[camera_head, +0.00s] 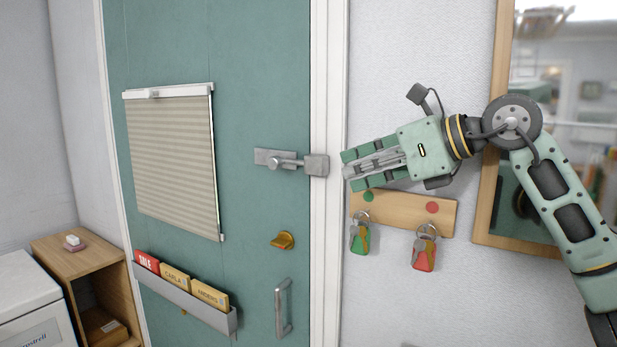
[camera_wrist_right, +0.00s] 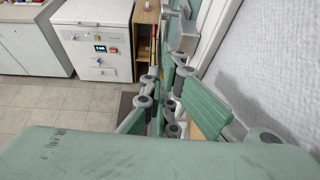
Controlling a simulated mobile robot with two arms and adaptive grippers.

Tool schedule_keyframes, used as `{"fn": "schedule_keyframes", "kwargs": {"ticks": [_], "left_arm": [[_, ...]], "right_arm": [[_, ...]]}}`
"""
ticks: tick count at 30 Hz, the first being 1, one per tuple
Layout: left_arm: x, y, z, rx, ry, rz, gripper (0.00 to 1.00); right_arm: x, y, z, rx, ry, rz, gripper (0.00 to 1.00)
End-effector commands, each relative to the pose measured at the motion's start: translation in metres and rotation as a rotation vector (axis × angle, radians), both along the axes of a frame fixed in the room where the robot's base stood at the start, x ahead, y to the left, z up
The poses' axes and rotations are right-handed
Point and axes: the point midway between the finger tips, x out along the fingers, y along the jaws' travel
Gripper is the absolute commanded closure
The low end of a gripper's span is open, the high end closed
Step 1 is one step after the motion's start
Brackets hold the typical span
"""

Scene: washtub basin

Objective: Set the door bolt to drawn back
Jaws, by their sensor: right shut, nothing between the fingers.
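The door bolt (camera_head: 284,160) is a grey metal slide bolt on the green door (camera_head: 250,80). Its bar, with a round knob, reaches right to a square keeper (camera_head: 317,165) on the white door frame; I cannot tell exactly how far the bar enters it. My right gripper (camera_head: 347,168) comes in from the right and is shut and empty. It is to the right of the keeper, apart from the bolt in the picture. In the right wrist view its green finger parts (camera_wrist_right: 165,112) show. My left gripper is not in view.
A wooden key board (camera_head: 400,214) with two key sets hangs just below my right gripper. A framed mirror (camera_head: 535,60) is behind my arm.

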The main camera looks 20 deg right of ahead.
Motion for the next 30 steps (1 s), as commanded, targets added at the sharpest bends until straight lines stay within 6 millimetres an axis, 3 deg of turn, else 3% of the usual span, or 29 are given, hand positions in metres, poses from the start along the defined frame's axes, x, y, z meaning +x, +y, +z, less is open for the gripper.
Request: {"fn": "schedule_keyframes", "kwargs": {"ticks": [3,7,18,22,30], "left_arm": [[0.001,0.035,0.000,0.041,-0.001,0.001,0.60],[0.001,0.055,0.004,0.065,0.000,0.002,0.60],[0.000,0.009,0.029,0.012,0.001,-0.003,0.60],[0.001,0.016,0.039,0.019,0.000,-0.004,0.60],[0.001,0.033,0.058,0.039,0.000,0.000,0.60]], "right_arm": [[0.000,0.001,0.000,0.000,0.000,0.001,1.00],[0.006,0.004,-0.002,0.001,0.002,0.001,1.00],[0.058,0.043,-0.028,0.002,0.004,0.006,1.00],[0.078,0.057,-0.038,0.002,0.004,0.005,1.00],[0.105,0.073,-0.031,0.003,0.000,0.002,1.00]]}}
